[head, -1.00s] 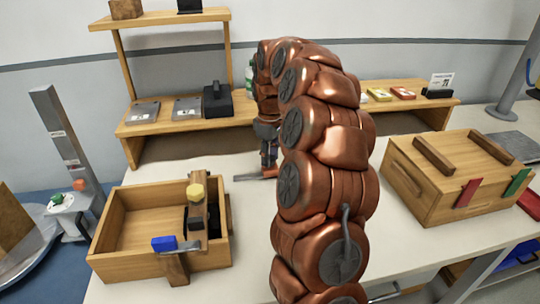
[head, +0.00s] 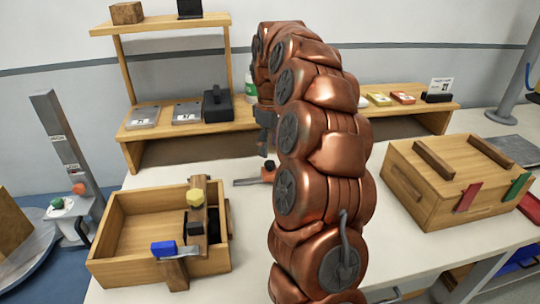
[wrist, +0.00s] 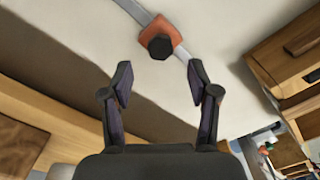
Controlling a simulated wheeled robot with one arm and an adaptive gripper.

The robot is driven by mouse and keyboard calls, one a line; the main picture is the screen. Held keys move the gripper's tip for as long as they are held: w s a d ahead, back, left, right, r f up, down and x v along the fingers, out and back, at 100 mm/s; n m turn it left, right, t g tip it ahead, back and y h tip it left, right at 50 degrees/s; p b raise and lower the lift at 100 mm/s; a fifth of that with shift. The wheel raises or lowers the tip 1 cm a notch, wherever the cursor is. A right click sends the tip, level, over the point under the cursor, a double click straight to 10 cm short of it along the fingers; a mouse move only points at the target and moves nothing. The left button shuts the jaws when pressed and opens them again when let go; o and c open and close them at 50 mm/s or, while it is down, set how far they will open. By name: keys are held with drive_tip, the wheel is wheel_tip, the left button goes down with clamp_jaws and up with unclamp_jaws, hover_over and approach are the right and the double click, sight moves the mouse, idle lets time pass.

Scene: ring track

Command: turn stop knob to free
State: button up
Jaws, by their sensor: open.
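The block also shows in the head view (head: 268,174), on the table behind my arm. My gripper (wrist: 160,80) is open and empty. Its two fingers are spread, and the knob lies ahead of them, roughly centred between the tips and apart from them. In the head view my gripper (head: 264,148) hangs above the block. Part of the strip is hidden by my arm.
An open wooden box (head: 110,235) with a yellow knob (head: 194,196) and a blue block (head: 163,248) stands at left. A lidded wooden box (head: 430,200) stands at right. A wooden shelf (head: 150,137) runs behind. The table between is mostly clear.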

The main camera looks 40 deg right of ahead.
sight(270, 162)
wheel_tip(270, 162, up, 7)
drive_tip(key=shift+f, duration=0.2)
idle(0.8)
